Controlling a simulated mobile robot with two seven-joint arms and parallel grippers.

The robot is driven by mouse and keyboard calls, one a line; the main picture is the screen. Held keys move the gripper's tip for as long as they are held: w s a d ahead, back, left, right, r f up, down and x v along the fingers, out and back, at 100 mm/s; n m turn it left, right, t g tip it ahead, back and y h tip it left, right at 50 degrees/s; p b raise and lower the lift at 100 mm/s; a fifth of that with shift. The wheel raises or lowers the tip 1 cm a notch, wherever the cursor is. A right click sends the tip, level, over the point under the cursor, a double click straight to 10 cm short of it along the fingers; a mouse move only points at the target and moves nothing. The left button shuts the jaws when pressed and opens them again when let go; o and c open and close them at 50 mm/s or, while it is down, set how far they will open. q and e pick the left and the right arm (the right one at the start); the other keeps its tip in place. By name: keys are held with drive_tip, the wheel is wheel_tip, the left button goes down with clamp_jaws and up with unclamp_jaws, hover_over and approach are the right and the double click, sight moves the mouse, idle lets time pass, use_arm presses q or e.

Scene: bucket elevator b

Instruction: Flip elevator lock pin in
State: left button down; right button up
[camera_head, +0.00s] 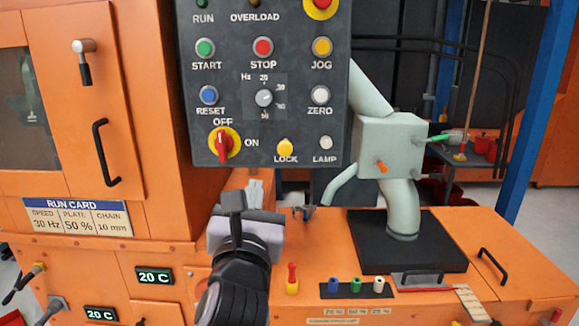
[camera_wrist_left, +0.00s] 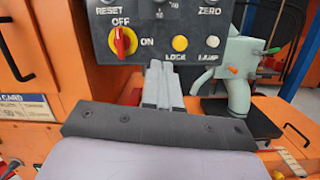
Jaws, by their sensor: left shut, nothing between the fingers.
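The yellow lock pin (camera_head: 285,148), labelled LOCK, sits at the bottom edge of the dark control panel (camera_head: 300,118). It also shows in the left wrist view (camera_wrist_left: 180,43) as a round yellow knob. Which way it is flipped is too small to tell. My left gripper (camera_head: 255,188) is below and left of the lock, in front of the panel. Its grey fingers (camera_wrist_left: 160,70) are together with nothing between them, pointing up toward the panel's lower edge, apart from the lock in the picture. My right gripper is in neither view.
Left of the lock is a red rotary switch (camera_head: 222,146) on a yellow disc, its handle upright under OFF. A white lamp (camera_head: 325,143) is to the right. A pale green housing (camera_head: 385,145) stands farther right. The orange bench below holds a small red-topped yellow piece (camera_head: 291,280).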

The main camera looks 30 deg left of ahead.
sight(285, 151)
use_arm(q)
drive_tip(key=shift+w+d+f+n+h+b, duration=0.2)
drive_tip(key=shift+w+d+h, duration=0.1)
drive_tip(key=shift+d+h, duration=0.3)
drive_tip(key=shift+w+d+f+n+h+b, duration=0.15)
drive_tip(key=shift+w+d+n+h, duration=0.1)
drive_tip(key=shift+d+h, duration=0.3)
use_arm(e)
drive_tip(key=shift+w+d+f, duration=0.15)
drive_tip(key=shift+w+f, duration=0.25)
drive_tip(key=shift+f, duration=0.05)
use_arm(q)
drive_tip(key=shift+a, duration=0.1)
drive_tip(key=x, duration=1.4)
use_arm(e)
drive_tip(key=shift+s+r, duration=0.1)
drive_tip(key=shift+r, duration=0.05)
use_arm(q)
drive_tip(key=shift+w, duration=0.1)
